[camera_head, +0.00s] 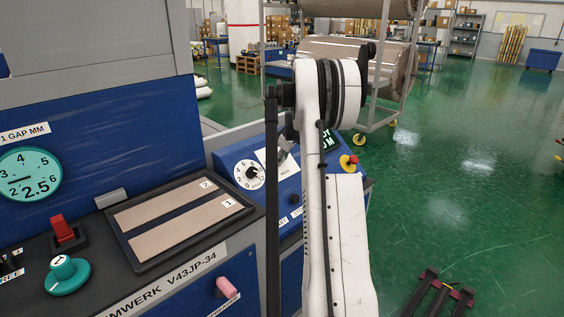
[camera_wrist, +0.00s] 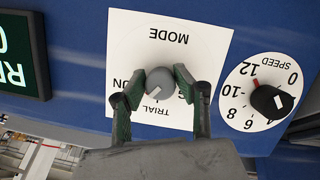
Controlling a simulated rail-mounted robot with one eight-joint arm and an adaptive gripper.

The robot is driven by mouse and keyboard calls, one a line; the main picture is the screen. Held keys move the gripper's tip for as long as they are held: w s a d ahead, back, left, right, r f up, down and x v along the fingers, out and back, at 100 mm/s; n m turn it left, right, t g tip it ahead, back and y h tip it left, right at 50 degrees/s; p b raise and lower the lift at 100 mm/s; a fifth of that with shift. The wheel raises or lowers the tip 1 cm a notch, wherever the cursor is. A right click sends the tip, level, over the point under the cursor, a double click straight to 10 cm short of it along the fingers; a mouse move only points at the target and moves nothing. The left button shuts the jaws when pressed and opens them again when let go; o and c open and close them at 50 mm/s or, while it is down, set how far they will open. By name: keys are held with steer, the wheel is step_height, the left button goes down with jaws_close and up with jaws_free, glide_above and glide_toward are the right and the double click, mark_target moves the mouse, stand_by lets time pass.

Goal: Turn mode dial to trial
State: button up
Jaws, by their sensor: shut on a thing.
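The mode dial is a round grey knob (camera_wrist: 160,80) on a white plate (camera_wrist: 208,30) marked MODE, upside down in the wrist view. The word TRIAL shows just below the knob, and part of another label shows to its left. A pale mark on the knob's lower side points down and slightly left, towards TRIAL. My gripper (camera_wrist: 159,83) has its dark green fingers on both sides of the knob, shut on it. In the head view the white plate (camera_head: 283,165) shows in part; my arm hides most of the dial.
A black speed dial (camera_wrist: 272,101) sits close on the right in the wrist view, and a lit green display (camera_wrist: 15,55) on the left. In the head view, a red and yellow button (camera_head: 349,160) is right of my arm and a black tray (camera_head: 120,222) left.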

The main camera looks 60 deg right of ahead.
steer(key=n+h+b, duration=0.1)
steer(key=n, duration=0.2)
steer(key=n+b, duration=0.1)
steer(key=n, duration=0.2)
steer(key=shift+t+h, duration=0.3)
steer(key=shift+h, duration=0.1)
steer(key=shift+d, duration=0.1)
stand_by(0.3)
steer(key=o, duration=1.1)
steer(key=shift+r, duration=0.1)
steer(key=v, duration=1.2)
